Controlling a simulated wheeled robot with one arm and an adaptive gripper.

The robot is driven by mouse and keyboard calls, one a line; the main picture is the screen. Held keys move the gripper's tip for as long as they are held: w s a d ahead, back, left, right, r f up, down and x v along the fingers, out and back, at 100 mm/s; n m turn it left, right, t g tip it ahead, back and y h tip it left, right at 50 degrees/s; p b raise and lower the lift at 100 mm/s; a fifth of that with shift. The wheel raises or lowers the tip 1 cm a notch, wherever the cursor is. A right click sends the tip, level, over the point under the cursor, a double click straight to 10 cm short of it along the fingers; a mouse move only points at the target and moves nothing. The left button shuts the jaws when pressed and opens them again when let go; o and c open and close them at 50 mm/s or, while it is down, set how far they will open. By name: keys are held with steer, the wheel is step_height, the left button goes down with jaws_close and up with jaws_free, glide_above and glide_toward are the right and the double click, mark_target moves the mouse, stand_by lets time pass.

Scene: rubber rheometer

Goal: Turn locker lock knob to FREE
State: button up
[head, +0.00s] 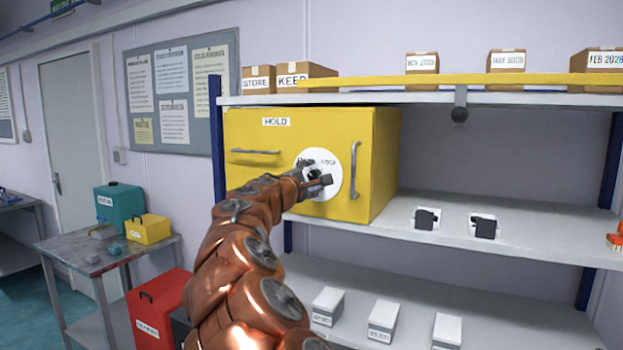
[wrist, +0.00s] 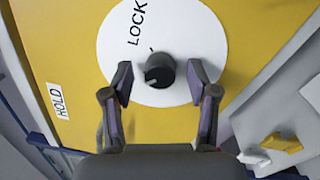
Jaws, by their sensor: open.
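The yellow locker (head: 385,160) stands on the shelf, with a HOLD label and a round white dial (head: 333,185) on its front. In the wrist view the dial (wrist: 190,35) carries the word LOCK, turned sideways. The dark round lock knob (wrist: 160,70) sits on the dial, with a small pale mark near its lower left edge; I cannot tell its exact setting. My gripper (wrist: 160,76) is open, one finger on each side of the knob, with gaps visible. In the head view my gripper (head: 318,180) covers the knob and part of the lettering.
The locker has a horizontal handle (head: 255,152) and a vertical handle (head: 354,170), the latter just right of the dial. A yellow bar (head: 450,80) runs along the top shelf edge beside labelled boxes. Two dark-faced white blocks stand on the middle shelf (head: 550,225).

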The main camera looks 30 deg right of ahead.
steer(key=v, duration=1.2)
stand_by(0.5)
steer(key=s+d+f+m+g+y, duration=0.2)
steer(key=s+f+m+g+y, duration=0.15)
steer(key=s+f, duration=0.5)
steer(key=s+d+f+m+g+y, duration=0.25)
steer(key=s+f+m, duration=0.25)
steer(key=s, duration=0.6)
steer(key=s+a+f+m+g+y, duration=0.1)
steer(key=s+a+f+g+y, duration=0.4)
steer(key=s+a+f, duration=1.6)
steer(key=s+a+y, duration=0.1)
steer(key=y, duration=0.4)
steer(key=shift+a+m, duration=0.25)
steer(key=shift+m, duration=0.1)
